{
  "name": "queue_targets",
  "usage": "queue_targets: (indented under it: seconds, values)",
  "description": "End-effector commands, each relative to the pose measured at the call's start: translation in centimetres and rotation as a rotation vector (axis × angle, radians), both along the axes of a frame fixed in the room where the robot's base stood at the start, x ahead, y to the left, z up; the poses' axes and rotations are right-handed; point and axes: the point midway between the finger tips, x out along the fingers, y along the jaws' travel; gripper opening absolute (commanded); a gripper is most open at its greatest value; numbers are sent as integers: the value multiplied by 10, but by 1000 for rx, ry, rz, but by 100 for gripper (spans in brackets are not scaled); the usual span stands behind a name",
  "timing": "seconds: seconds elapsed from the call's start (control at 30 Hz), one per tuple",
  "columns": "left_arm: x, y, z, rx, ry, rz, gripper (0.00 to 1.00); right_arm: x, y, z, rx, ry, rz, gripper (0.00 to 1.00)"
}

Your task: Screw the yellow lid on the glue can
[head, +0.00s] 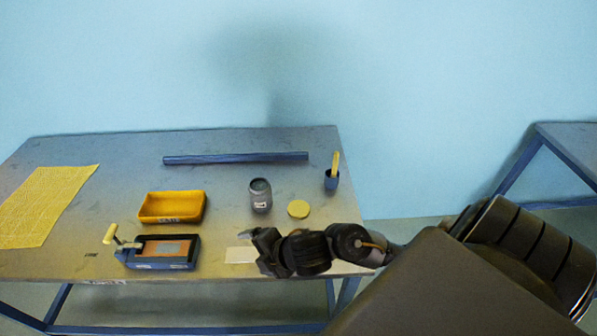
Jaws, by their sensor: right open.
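The glue can (260,196) is a grey, upright can with a small label, standing right of the middle of the table. Its top looks dark, and no yellow lid is on it. The yellow lid (298,209) lies flat on the table just right of the can, apart from it. My right gripper (252,236) is open at the front of the table, nearer to me than the can and the lid, touching neither. Its arm comes in from the right. My left gripper is not in view.
A yellow tray (172,219) and a blue device with a crank (192,265) stand left of the can. A blue cup (331,184) with a yellow stick is right of the lid. A blue bar (236,158) lies behind. A yellow sheet (60,190) and white card (238,255) lie flat.

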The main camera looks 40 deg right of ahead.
Motion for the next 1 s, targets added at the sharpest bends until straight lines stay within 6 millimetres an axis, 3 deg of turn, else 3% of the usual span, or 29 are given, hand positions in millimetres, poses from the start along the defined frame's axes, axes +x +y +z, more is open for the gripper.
queue_targets:
  seconds: [0.03, 0.13, 0.2, 0.4, 0.5, 0.67, 1.0]
  values:
    - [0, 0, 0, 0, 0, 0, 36, 18, -6, 8, -138, -75, 171, 90]
    - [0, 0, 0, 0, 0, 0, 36, 37, -29, 11, -431, -158, 521, 90]
    - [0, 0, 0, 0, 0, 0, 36, 44, -59, 12, -613, -164, 722, 90]
    - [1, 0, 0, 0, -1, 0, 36, 45, -160, 24, -944, -50, 1079, 90]
    - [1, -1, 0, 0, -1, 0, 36, 40, -193, 32, -1012, 11, 1164, 90]
    - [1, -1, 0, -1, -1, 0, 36, 35, -214, 37, -1047, 57, 1219, 90]
    - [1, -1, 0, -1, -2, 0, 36, 36, -214, 34, -1046, 58, 1222, 90]
